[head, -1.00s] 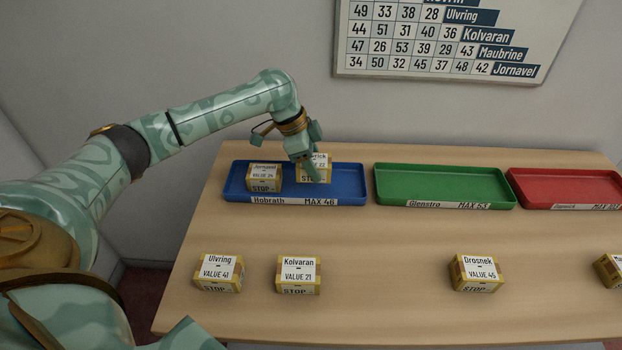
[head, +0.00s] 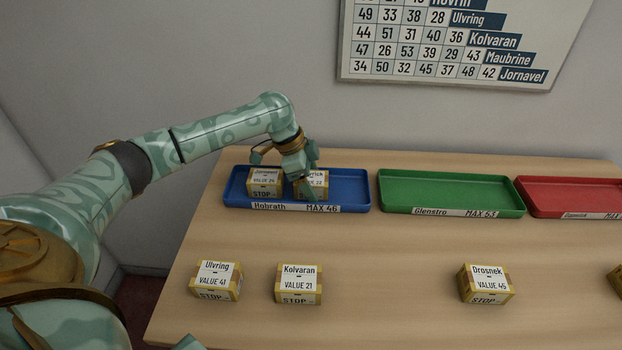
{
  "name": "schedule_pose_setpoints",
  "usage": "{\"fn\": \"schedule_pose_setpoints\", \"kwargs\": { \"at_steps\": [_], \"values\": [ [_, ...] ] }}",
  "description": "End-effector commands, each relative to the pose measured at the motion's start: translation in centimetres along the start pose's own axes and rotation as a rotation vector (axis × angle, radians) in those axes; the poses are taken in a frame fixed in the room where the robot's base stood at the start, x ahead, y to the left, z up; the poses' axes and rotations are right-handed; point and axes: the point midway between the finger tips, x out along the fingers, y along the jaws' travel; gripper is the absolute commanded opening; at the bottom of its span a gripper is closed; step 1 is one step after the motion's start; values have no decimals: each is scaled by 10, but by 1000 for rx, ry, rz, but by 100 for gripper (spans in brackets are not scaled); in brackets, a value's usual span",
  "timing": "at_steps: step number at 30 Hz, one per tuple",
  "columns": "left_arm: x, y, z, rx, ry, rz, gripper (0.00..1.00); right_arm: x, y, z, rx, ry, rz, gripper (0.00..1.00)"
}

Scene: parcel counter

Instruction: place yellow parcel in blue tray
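The blue tray (head: 235,198), labelled Hobrath MAX 46, stands at the back left of the counter. Two yellow parcels are in it: one marked Jornavel (head: 264,183) at the left, and one with a partly covered label (head: 318,184) in the middle. My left gripper (head: 302,180) is at the middle parcel, its fingers in front of and over it. Whether they grip it cannot be made out. Yellow parcels Ulvring (head: 216,280), Kolvaran (head: 299,284) and Drosnek (head: 487,284) lie on the counter in front. My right gripper is out of view.
An empty green tray (head: 450,190) and an empty red tray (head: 575,193) stand right of the blue tray. Another parcel (head: 616,280) is cut off at the right edge. The wooden counter (head: 390,260) is clear between Kolvaran and Drosnek. A number board (head: 440,50) hangs behind.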

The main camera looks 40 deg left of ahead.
Motion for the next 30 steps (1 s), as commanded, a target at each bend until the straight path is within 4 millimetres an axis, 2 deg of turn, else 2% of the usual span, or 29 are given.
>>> {"fn": "schedule_pose_setpoints", "kwargs": {
  "at_steps": [4,7,15,21,25,30],
  "values": [
    [-3,0,-1,0,0,-1,74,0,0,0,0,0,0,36],
    [-16,0,-2,0,1,-4,74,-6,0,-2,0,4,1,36],
    [-81,0,-3,0,3,-5,74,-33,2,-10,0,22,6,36],
    [-113,0,-2,1,2,-3,74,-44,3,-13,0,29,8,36],
    [-121,0,-1,-1,2,0,74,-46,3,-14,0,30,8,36],
    [-122,0,-1,-1,1,0,74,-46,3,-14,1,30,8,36]
  ]
}}
